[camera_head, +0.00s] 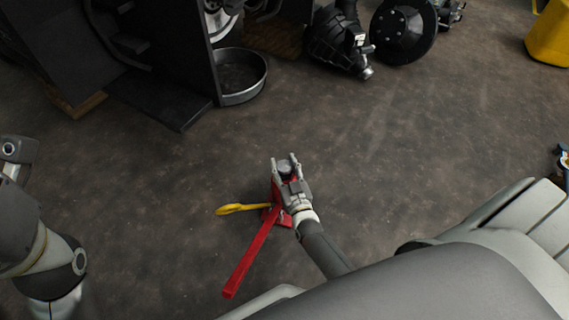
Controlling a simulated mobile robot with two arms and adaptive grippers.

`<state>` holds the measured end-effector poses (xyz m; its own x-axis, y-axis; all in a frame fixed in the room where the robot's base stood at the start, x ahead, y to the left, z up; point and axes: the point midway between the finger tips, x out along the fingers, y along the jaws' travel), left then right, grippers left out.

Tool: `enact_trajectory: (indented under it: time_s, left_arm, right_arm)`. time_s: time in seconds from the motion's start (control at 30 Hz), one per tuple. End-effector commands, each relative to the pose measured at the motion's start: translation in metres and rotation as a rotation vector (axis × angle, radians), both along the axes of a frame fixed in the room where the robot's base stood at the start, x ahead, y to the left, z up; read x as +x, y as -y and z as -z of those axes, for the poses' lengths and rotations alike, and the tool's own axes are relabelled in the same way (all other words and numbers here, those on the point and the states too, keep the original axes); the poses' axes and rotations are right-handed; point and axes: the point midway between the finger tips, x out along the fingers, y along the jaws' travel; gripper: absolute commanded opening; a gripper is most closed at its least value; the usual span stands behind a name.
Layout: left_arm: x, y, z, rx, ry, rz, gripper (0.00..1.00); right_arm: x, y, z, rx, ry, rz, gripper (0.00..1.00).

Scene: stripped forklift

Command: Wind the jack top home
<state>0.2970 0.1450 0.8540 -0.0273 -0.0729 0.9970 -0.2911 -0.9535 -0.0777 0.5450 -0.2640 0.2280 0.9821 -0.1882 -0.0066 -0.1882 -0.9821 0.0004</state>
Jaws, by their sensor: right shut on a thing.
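A red jack (270,213) stands on the dark floor in front of me, partly hidden under my right gripper. Its long red handle (248,262) slants down to the left, toward me. My right gripper (285,163) is over the jack and shut on its round grey top (286,169), with a finger on either side. A yellow-handled thing (238,208) sticks out to the left of the jack. My left arm shows at the left edge; its gripper is not in view.
The black forklift body (160,70) stands at the upper left, with a round metal pan (240,98) beside it. Dark machine parts (338,42) and a black drum (403,30) lie at the top. A yellow container (550,35) is at the upper right. The floor around the jack is mostly clear.

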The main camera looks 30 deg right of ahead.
Motion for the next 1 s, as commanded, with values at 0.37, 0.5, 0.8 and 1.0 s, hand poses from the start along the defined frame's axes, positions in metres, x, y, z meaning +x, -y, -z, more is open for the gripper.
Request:
enact_trajectory:
  time_s: [0.37, 0.5, 0.8, 1.0]
  left_arm:
    - [0.0003, -0.0003, 0.0013, -0.001, -0.009, 0.001, 0.63]
    - [0.0003, -0.0002, 0.0013, -0.001, -0.009, 0.001, 0.63]
    - [0.0006, -0.0002, 0.0015, -0.001, -0.01, 0.001, 0.63]
    - [0.0007, -0.0001, 0.0017, -0.001, -0.011, 0.001, 0.63]
  right_arm:
    - [0.0017, -0.0001, -0.0047, -0.002, 0.013, 0.07, 0.17]
    - [0.0019, 0.0002, -0.0052, -0.003, 0.014, 0.071, 0.17]
    - [0.0022, 0.0003, -0.0053, -0.002, 0.014, 0.07, 0.54]
    - [0.0015, 0.0003, -0.0033, -0.001, 0.009, 0.07, 0.63]
